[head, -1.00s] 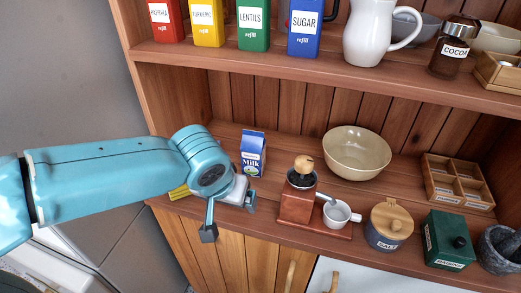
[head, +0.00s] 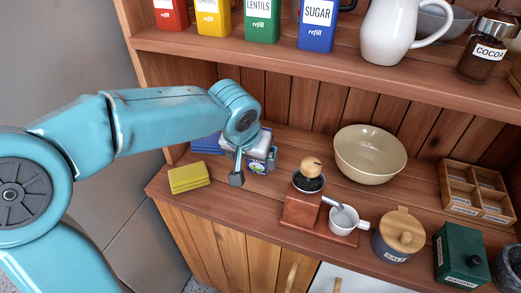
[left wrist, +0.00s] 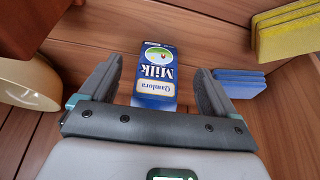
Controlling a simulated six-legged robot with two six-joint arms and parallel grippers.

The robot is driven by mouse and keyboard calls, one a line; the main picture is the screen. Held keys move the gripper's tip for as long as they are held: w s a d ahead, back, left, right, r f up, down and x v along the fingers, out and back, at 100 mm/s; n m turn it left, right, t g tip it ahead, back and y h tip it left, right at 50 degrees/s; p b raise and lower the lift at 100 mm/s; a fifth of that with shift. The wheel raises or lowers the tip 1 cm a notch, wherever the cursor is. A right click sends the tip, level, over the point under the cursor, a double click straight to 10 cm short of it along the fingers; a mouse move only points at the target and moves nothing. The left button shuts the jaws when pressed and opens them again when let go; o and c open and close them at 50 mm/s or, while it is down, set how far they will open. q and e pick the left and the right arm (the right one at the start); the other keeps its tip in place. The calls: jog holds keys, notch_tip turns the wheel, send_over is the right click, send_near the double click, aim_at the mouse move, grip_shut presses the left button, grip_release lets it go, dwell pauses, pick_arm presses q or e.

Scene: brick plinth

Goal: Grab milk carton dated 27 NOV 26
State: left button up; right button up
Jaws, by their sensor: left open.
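A blue and white milk carton (left wrist: 157,72) stands on the wooden shelf in the left wrist view, between the two fingers of my left gripper. Its face reads "Milk" and "Qamlora"; no date is readable. In the head view the carton (head: 257,166) is mostly hidden behind my left gripper (head: 256,174). The left gripper also shows in the left wrist view (left wrist: 155,92), open, with a finger on each side of the carton and gaps visible beside it. My right gripper is not in view.
Yellow sponges (head: 189,178) and blue sponges (head: 207,143) lie left of the carton. A coffee grinder (head: 302,205) with a cup (head: 347,218) stands to its right, a beige bowl (head: 370,155) behind. A salt jar (head: 399,235) and green box (head: 461,255) stand further right.

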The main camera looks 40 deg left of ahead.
pick_arm(q)
jog(key=w, duration=0.2)
jog(key=w+a+f, duration=0.1)
jog(key=shift+w+f, duration=0.1)
jog(key=shift+w, duration=0.3)
jog(key=c, duration=1.3)
